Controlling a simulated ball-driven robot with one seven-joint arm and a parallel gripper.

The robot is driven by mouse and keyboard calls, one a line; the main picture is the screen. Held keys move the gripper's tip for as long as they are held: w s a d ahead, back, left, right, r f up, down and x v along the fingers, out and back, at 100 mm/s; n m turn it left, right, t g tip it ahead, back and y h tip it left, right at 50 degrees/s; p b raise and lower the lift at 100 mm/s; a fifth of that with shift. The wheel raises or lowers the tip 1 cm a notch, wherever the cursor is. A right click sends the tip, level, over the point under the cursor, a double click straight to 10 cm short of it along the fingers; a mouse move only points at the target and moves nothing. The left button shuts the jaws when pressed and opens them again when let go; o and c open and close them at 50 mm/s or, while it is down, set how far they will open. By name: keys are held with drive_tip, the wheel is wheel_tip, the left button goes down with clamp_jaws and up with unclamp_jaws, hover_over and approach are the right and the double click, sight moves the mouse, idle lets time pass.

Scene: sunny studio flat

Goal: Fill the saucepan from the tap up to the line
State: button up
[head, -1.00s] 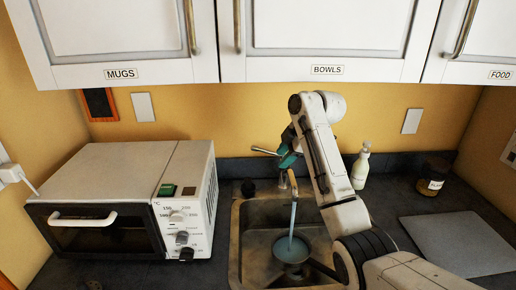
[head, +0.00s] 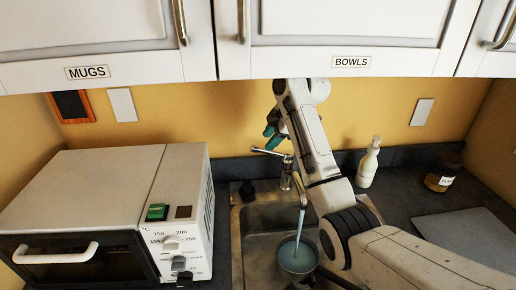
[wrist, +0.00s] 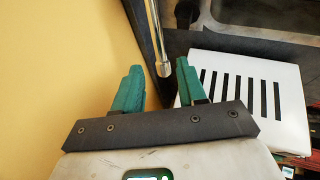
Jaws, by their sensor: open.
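The saucepan (head: 297,262) stands in the sink (head: 256,245) under the tap (head: 300,188). A bluish stream of water (head: 298,226) runs from the spout into it, and bluish water shows inside. I cannot make out the fill line. The tap's lever (head: 268,152) points left. My gripper (head: 271,131), with green fingers, is just above and behind the lever, partly hidden by my arm. In the wrist view my gripper (wrist: 159,68) is open and empty. A metal rod (wrist: 155,35), apparently the lever, ends beyond the gap between its fingers.
A white toaster oven (head: 110,190) stands left of the sink; its slotted side (wrist: 290,95) shows in the wrist view. A soap bottle (head: 367,165), a dark jar (head: 440,178) and a grey board (head: 470,235) are on the right. Cupboards (head: 330,30) hang above.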

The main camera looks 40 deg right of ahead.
sight(262, 149)
drive_tip(key=shift+p+x, duration=0.95)
drive_tip(key=shift+x, duration=2.7)
clamp_jaws()
